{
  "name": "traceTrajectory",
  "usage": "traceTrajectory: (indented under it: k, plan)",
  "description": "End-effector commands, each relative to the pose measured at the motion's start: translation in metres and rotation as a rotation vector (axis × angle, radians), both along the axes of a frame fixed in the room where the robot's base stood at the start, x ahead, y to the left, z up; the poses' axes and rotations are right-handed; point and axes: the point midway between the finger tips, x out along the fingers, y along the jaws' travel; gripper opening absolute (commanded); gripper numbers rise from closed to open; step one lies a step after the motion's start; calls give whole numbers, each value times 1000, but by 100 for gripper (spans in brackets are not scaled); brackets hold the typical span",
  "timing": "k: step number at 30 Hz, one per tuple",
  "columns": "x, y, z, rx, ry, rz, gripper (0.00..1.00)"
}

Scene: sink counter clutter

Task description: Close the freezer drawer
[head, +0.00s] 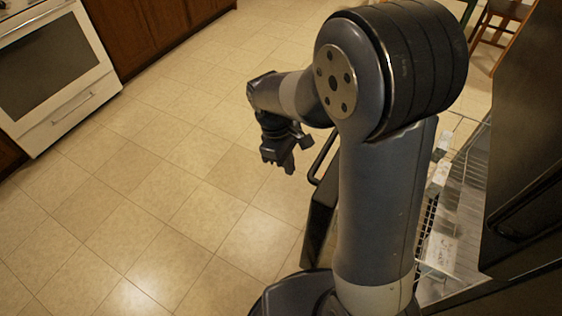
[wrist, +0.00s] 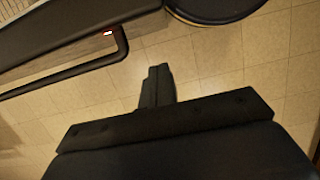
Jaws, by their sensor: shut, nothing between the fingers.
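The freezer drawer stands pulled open at the right in the head view, its dark front panel (head: 319,218) partly hidden behind my arm. Its dark bar handle (head: 324,157) sticks out on the floor side. Behind my arm the drawer's wire basket (head: 466,205) shows, with pale items in it. My gripper (head: 279,163) is shut and empty, pointing down over the floor just left of the handle, apparently apart from it. In the wrist view the shut fingers (wrist: 157,75) are in the middle. The handle (wrist: 72,78) and dark drawer front (wrist: 75,24) are at upper left.
The dark fridge body (head: 528,140) rises at the right. A white oven (head: 58,70) and brown cabinets (head: 150,30) are at upper left. A wooden chair (head: 503,15) is at upper right. The tiled floor (head: 150,190) left of the drawer is clear.

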Motion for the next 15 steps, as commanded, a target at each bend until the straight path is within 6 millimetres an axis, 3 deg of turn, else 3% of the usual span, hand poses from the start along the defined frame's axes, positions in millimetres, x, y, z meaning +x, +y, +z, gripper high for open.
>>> traceTrajectory:
  k: [3, 8, 15]
  plan:
    - [-5, -6, -30, -2, 5, -1, 0]
    - [-9, -12, -61, 0, 4, -1, 0]
    - [-26, -39, -55, 0, -2, -2, 0]
